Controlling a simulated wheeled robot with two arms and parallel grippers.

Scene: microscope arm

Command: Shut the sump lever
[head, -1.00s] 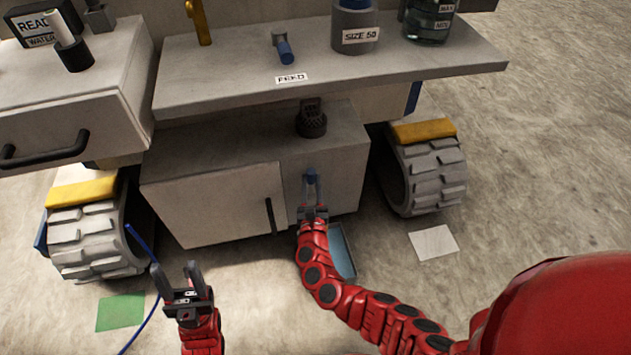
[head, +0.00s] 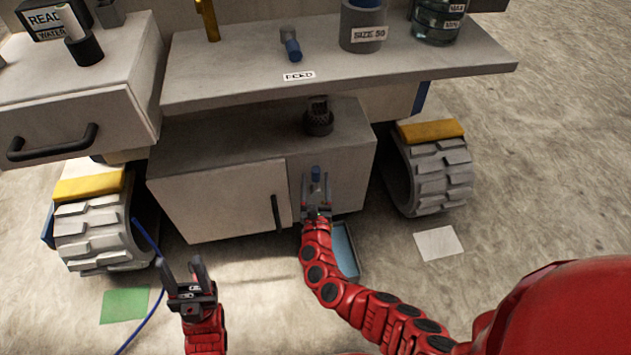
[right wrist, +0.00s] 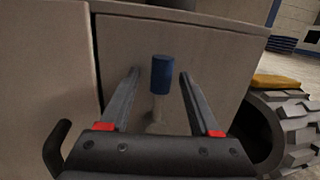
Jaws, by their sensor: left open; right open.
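The sump lever (head: 315,175) is a short pale stem with a blue grip on the front of the low grey cabinet (head: 250,127), right of its door. The grip is at the top and the stem runs down from it. In the right wrist view the blue grip (right wrist: 162,74) shows between my fingers, with a visible gap on each side. My right gripper (head: 316,188) is open around the lever. The lower stem is partly hidden behind the gripper body. My left gripper (head: 183,263) is open and empty, low on the left, away from the cabinet.
Another blue-tipped lever (head: 292,47) sits on the upper shelf (head: 235,75) above a label. A dark round knob (head: 318,118) stands on the cabinet top. A black door handle (head: 276,212) is left of my right gripper. A blue tray (head: 345,249) and treaded wheel (head: 436,178) lie right.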

